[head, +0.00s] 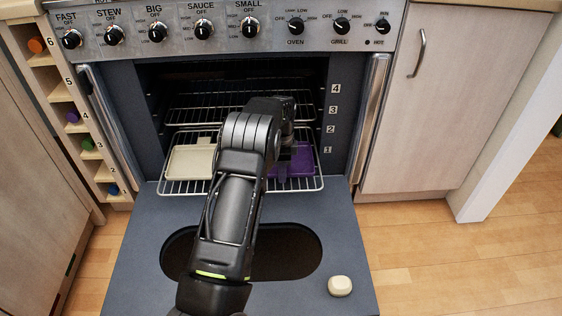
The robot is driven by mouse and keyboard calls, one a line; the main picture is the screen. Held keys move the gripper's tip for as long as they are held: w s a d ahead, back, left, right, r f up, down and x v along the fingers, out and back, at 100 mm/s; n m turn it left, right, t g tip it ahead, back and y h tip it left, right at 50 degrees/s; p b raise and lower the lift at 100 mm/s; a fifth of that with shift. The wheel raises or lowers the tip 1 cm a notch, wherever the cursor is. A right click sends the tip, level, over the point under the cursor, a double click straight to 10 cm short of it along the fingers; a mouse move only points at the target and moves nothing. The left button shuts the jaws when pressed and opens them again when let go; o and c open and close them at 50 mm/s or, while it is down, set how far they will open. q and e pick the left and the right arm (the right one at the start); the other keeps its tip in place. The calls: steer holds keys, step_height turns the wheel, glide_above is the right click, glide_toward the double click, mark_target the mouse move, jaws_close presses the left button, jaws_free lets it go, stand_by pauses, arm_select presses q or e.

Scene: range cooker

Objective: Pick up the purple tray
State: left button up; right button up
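The purple tray (305,162) lies on the right side of a pulled-out wire rack (240,186) in the open oven. Its left part is hidden behind my arm. My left gripper (287,158) reaches in over the rack at the tray's left side. Its fingers are dark and mostly hidden by my wrist, so I cannot tell whether they are open or touch the tray. My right gripper is not in the head view.
A cream tray (190,161) lies on the rack's left side. Another wire rack (190,114) is above it. Door handles (369,120) flank the opening.

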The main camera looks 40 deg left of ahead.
arm_select(q)
steer(key=shift+c, duration=0.2)
stand_by(0.3)
jaws_close()
steer(key=shift+r, duration=0.1)
stand_by(1.1)
